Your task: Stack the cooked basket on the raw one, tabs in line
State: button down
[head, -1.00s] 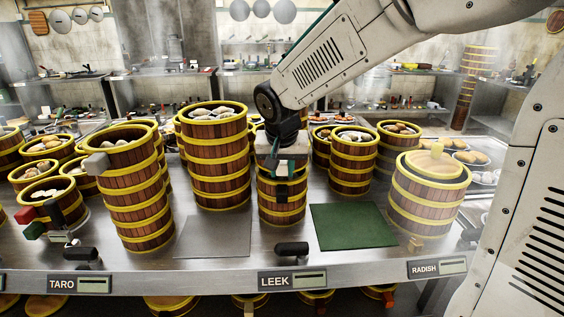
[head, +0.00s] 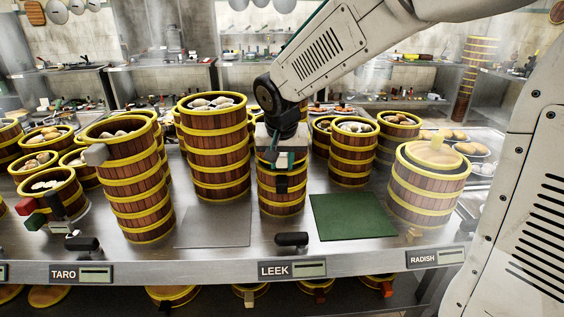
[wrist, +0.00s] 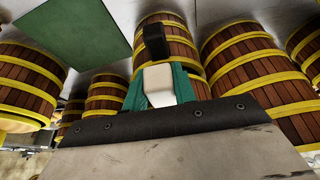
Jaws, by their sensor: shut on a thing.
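My gripper (head: 283,162) is at the front of the middle tower, behind the LEEK label. In the wrist view its teal fingers are shut on a pale tab (wrist: 158,85). The tab belongs to the tower's upper basket (wrist: 200,88), a brown one with yellow bands, mostly hidden by my gripper. A basket below it (head: 282,204) carries a black tab (head: 282,184), also seen in the wrist view (wrist: 155,42). The two tabs look roughly in line. I cannot tell whether the upper basket rests fully on the lower one, or which is cooked or raw.
Tall towers stand left (head: 218,150) and far left (head: 132,185). A lidded tower (head: 428,190) stands right. A green mat (head: 352,217) and a grey mat (head: 212,228) lie bare beside the middle tower. A black handle (head: 291,239) sits at the counter's front edge.

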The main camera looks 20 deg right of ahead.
jog(key=shift+f, duration=1.1)
jog(key=c, duration=1.1)
grip_release()
jog(key=shift+o, duration=0.2)
jog(key=shift+v, duration=3.95)
jog(key=shift+v, duration=2.25)
jog(key=shift+s, duration=0.1)
